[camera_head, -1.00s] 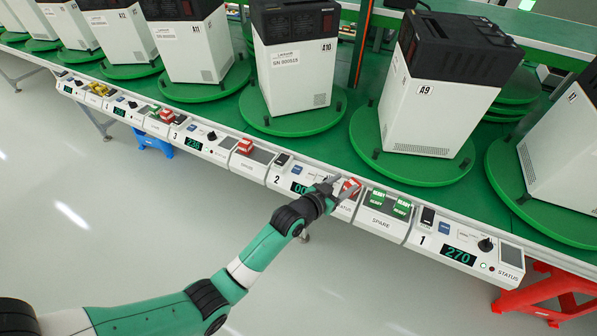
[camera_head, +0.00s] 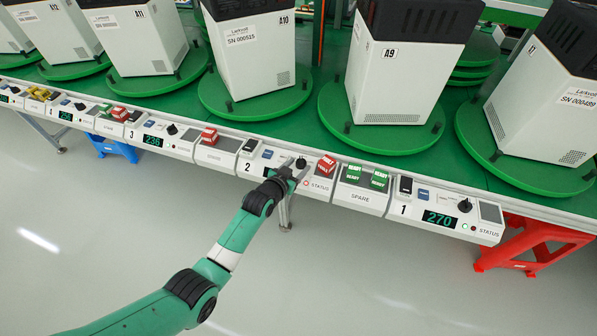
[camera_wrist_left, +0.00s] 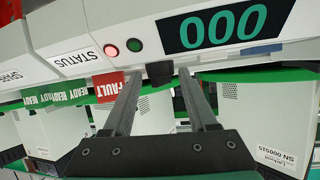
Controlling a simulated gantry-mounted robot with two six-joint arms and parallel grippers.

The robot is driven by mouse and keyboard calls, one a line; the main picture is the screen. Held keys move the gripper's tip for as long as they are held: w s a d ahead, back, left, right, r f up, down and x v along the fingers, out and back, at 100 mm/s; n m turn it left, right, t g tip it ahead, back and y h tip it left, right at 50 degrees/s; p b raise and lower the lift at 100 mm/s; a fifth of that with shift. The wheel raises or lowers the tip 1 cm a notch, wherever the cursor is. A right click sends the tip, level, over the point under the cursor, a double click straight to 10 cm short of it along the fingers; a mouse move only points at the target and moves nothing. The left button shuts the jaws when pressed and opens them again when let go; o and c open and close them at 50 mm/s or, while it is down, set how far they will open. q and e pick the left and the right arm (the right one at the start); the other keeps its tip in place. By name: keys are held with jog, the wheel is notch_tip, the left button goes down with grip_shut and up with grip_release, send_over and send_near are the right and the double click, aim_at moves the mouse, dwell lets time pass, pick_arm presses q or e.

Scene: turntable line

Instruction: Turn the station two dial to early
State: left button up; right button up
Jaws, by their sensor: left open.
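The station two dial (camera_head: 301,163) is a black knob on the sloped white panel, left of a red fault block (camera_head: 326,165). In the upside-down left wrist view the dark dial (camera_wrist_left: 159,72) shows between and beyond the fingers. My left gripper (camera_head: 292,175) is open in front of the station two panel, just below the dial. Its two fingers (camera_wrist_left: 160,108) stand apart, and I cannot tell whether they touch the dial. The station two display (camera_wrist_left: 222,27) reads 000 in the wrist view; my gripper covers it in the head view. The dial's pointer and marks are not readable.
A red status light (camera_wrist_left: 112,49) glows beside a dark green one (camera_wrist_left: 134,45). Green ready blocks (camera_head: 379,180) lie in the spare tray (camera_head: 361,197) to the right. White machines on green turntables (camera_head: 372,145) stand behind. The floor in front is clear.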

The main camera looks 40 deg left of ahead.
pick_arm(q)
jog(key=shift+w+a+f, duration=0.15)
jog(key=shift+w, duration=0.3)
grip_shut()
